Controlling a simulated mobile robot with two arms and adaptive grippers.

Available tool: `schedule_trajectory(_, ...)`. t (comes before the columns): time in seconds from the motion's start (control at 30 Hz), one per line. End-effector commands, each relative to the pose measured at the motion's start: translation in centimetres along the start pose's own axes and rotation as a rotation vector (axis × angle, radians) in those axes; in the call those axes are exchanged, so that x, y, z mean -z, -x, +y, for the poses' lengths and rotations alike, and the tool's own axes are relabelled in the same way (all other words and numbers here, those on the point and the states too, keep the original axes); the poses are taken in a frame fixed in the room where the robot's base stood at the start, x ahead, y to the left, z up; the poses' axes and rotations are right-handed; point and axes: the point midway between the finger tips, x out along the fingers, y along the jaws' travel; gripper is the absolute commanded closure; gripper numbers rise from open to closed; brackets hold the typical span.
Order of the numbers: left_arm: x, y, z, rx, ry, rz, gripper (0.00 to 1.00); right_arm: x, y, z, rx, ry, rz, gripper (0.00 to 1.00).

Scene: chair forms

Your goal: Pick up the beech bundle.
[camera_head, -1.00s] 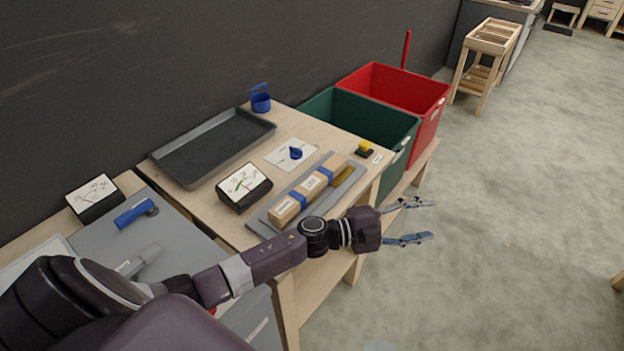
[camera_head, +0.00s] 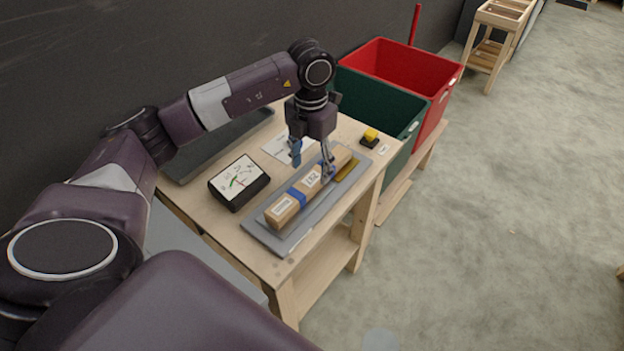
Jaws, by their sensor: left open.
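The beech bundle (camera_head: 283,210) is a long pale wooden block with blue bands and white labels. It lies on a grey mat (camera_head: 266,233) on the wooden table, beside a yellow-brown strip (camera_head: 348,169). My left gripper (camera_head: 312,168) points down over the bundle's far half, its fingers apart. One finger shows on the near right side of the bundle, the other on its back left side. I cannot tell whether the fingers touch it. The gripper hides part of the bundle's far half. My right gripper is not in view.
A dark tray (camera_head: 212,147) lies behind, partly hidden by my arm. A yellow-and-black item (camera_head: 370,137) sits at the table's right end. Green (camera_head: 378,107) and red (camera_head: 424,75) bins stand beyond.

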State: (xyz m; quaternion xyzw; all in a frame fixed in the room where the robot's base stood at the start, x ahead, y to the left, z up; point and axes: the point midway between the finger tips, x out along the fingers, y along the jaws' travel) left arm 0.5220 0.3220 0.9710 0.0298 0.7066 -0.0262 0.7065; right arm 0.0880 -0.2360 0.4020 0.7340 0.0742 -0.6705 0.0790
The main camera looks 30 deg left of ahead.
Motion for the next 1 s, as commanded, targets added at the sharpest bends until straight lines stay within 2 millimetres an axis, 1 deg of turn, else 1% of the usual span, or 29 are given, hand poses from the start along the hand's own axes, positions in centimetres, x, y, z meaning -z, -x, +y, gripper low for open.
schedule_trajectory(0.23,-0.6,-3.1,0.2,0.003,0.0,0.004,0.46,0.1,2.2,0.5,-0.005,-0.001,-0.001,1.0)
schedule_trajectory(0.3,-0.6,-4.2,0.1,0.004,-0.001,0.003,0.46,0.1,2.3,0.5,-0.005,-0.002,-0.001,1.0)
schedule_trajectory(0.4,-0.6,-5.2,0.2,0.003,-0.001,0.001,0.46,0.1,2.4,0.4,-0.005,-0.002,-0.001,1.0)
schedule_trajectory(0.67,-0.7,-5.4,0.1,0.004,-0.002,-0.001,0.47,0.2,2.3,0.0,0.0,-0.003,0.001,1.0)
schedule_trajectory(0.87,-0.7,-5.4,0.1,0.004,-0.002,-0.001,0.7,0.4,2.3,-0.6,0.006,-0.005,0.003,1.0)
schedule_trajectory(1.0,-0.7,-5.4,0.1,0.004,-0.002,-0.001,0.85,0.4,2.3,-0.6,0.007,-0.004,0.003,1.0)
